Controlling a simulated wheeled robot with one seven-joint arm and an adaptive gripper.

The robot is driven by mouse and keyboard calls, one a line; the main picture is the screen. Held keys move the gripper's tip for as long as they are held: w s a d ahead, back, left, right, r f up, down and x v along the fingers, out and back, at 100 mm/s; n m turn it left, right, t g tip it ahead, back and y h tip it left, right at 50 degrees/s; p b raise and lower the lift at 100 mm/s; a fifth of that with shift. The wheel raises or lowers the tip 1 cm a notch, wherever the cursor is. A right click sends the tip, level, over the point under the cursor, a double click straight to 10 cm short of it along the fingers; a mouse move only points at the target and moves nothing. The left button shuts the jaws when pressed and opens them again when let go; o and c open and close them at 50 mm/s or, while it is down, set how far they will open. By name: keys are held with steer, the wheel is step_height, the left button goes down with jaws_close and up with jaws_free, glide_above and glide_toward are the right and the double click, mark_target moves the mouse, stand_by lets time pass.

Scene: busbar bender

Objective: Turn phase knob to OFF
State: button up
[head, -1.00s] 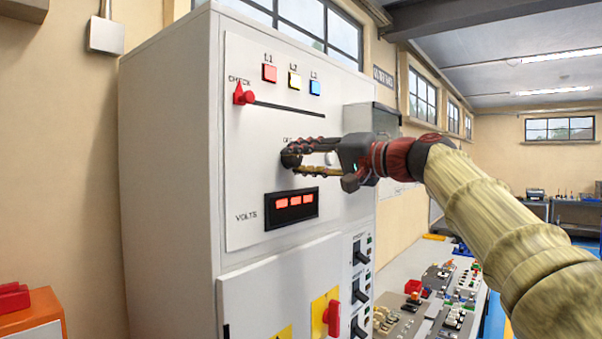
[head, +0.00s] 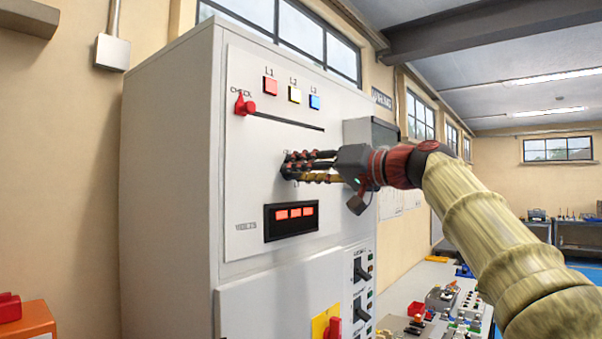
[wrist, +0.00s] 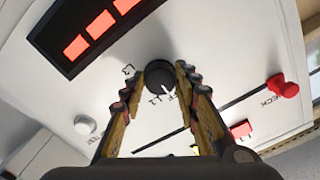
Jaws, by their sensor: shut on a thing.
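The phase knob (wrist: 158,76) is a dark round knob with a pale pointer mark on the white panel. In the wrist view it sits between my fingertips, with small L3, L1 and partly hidden OFF lettering around it. I cannot tell exactly which label the mark points at. My gripper (wrist: 158,74) is shut on the knob, one finger on each side. In the head view my gripper (head: 290,167) reaches the panel from the right, and its fingers hide most of the knob.
A red CHECK knob (head: 245,106) and a dark slot are above left. Red, yellow and blue lamps (head: 294,94) sit above. A lit red VOLTS display (head: 291,219) is just below. Black switches (head: 361,271) and a red handle (head: 334,327) are lower on the cabinet.

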steer(key=shift+f, duration=0.2)
steer(key=o, duration=1.1)
steer(key=shift+r, duration=0.15)
steer(key=shift+o, duration=0.2)
steer(key=v, duration=1.2)
